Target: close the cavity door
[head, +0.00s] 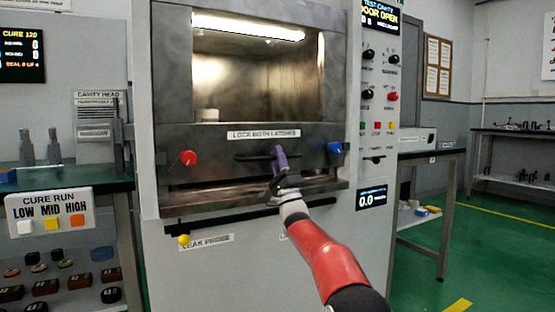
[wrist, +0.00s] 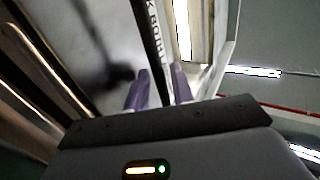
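The cavity door (head: 220,137) is a grey metal panel across the lower part of the cavity front, labelled "LOCK BOTH LATCHES". The cavity (head: 245,75) shows lit and open above it, and the display (head: 380,17) reads "DOOR OPEN". A dark bar handle (head: 250,157) sits mid-panel, between a red knob (head: 188,158) and a blue knob (head: 334,148). My gripper (head: 279,152) is in front of the handle's right part. In the wrist view its purple fingers (wrist: 160,80) stand apart with a gap between them.
A control panel (head: 380,100) with knobs stands to the right. A bench (head: 70,180) stands at left and a table (head: 430,155) at right. Green floor (head: 490,220) is open at right.

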